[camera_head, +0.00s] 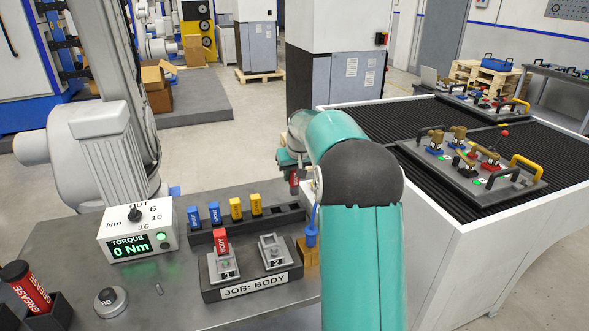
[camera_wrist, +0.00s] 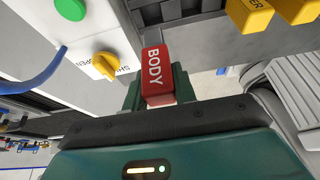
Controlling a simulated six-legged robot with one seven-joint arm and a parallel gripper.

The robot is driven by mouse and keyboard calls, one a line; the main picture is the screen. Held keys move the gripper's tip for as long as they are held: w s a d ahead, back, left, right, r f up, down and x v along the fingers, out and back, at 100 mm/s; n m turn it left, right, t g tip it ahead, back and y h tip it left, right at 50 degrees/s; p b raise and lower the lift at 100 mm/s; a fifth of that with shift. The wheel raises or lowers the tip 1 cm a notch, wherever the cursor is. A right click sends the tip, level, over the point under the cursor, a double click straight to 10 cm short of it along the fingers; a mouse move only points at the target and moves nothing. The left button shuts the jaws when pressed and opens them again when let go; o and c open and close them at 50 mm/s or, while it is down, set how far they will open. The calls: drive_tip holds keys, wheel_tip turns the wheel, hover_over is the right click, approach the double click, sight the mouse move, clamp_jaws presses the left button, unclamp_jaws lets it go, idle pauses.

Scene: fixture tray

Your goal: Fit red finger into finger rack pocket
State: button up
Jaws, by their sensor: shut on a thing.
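A red finger (camera_head: 294,184) hangs below my gripper (camera_head: 291,160), above and behind the right end of the finger rack (camera_head: 247,224). In the wrist view the red finger marked BODY (camera_wrist: 156,75) sits between the jaws of my gripper (camera_wrist: 157,98), which are shut on it. The rack holds two blue fingers (camera_head: 203,216) and two yellow fingers (camera_head: 246,206) upright. The dark pockets at its right end (camera_head: 286,210) look empty. The red finger's lower end appears apart from the rack, though the exact gap is unclear.
The JOB: BODY fixture (camera_head: 252,287) stands before the rack; another red finger (camera_head: 221,241) is in position 1, and position 2 (camera_head: 273,250) shows no finger. A torque box (camera_head: 138,238) stands left. A yellow-knobbed switch box (camera_wrist: 92,35) is close in the wrist view.

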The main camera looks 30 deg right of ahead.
sight(294, 192)
drive_tip(key=shift+s+f, duration=0.1)
drive_tip(key=shift+f, duration=1.7)
drive_tip(key=shift+f, duration=1.8)
drive_tip(key=o, duration=1.1)
drive_tip(key=shift+o, duration=0.2)
drive_tip(key=shift+r, duration=0.1)
drive_tip(key=v, duration=1.3)
drive_tip(key=shift+s+r, duration=0.2)
drive_tip(key=shift+a, duration=0.1)
